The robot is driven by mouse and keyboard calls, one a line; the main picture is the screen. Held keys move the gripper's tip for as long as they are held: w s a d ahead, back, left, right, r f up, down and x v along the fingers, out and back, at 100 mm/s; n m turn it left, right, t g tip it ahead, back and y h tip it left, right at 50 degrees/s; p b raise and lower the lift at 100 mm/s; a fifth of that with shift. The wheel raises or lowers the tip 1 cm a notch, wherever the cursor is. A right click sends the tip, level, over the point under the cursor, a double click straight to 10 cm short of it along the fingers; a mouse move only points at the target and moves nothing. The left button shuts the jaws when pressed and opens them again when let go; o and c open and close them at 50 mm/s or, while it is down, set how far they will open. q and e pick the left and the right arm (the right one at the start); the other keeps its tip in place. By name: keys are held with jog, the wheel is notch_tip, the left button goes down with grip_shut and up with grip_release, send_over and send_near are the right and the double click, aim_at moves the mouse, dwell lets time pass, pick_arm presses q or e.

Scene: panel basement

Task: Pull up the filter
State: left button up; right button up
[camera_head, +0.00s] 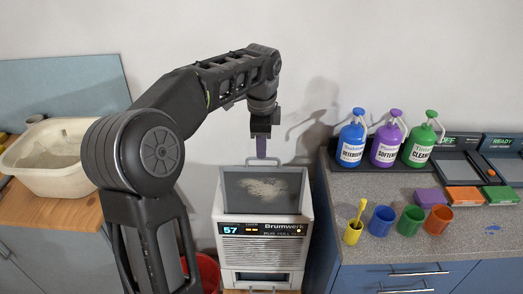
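The white Brumwerk machine (264,247) stands in the middle, its display reading 57. A dark panel with a pale fluffy patch, apparently the filter (240,200), lies in its top. A thin light handle (281,160) rises at the panel's far edge. My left gripper (261,155) points straight down at this handle, its fingertips overlapping it in the picture. The fingers show as one narrow block, so I cannot tell whether they are open or shut, or touching the handle. My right gripper is out of view.
On the left, a cream basin (47,160) sits on a wooden counter (40,212). A red bucket (208,271) stands left of the machine. The right counter (350,255) holds blue, purple and green pump bottles (386,140), cups and coloured blocks. The wall behind is bare.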

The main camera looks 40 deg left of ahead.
pick_arm(q)
jog(key=r, duration=0.4)
jog(key=shift+s+d+r, duration=0.25)
jog(key=shift+s+r, duration=0.15)
